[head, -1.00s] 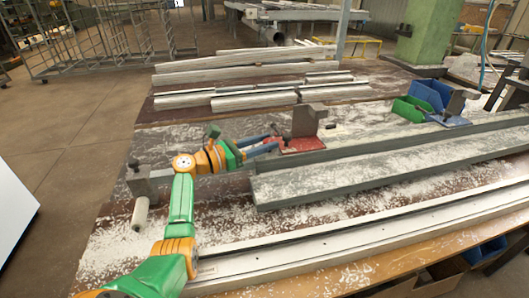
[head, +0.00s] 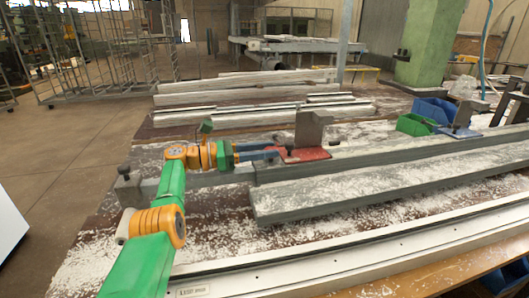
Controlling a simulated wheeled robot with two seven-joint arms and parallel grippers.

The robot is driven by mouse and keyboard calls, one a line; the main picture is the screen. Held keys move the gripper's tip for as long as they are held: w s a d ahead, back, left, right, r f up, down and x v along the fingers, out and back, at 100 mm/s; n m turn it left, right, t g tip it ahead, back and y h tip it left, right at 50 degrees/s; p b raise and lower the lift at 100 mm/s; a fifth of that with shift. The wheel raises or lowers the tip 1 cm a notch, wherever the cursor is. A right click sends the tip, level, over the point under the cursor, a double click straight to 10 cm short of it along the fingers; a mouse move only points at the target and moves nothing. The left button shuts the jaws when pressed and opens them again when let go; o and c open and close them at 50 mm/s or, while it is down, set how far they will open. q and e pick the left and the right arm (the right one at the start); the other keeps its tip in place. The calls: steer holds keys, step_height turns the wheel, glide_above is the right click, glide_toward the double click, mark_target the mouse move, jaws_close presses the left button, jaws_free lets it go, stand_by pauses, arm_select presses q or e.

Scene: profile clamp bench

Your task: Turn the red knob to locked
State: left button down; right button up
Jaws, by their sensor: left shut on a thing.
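A clamp with a red base plate (head: 312,154) and an upright grey block (head: 308,128) stands on the bench, at the far side of a long grey profile (head: 370,187). My left gripper (head: 277,152) reaches in from the left, with its blue fingers at the left edge of the red base. It is shut on the red knob there. The fingers hide most of the knob, so its turn position cannot be read. My right gripper is out of view.
A second clamp with a blue base (head: 459,132) stands at the right, beside a green bin (head: 412,125) and a blue bin (head: 438,109). A long white rail (head: 350,259) runs along the front. More profiles (head: 245,95) lie at the back.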

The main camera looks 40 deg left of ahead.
arm_select(q)
steer(key=shift+c, duration=2.2)
jaws_free()
steer(key=shift+d, duration=0.1)
steer(key=b+v, duration=0.1)
steer(key=v, duration=0.6)
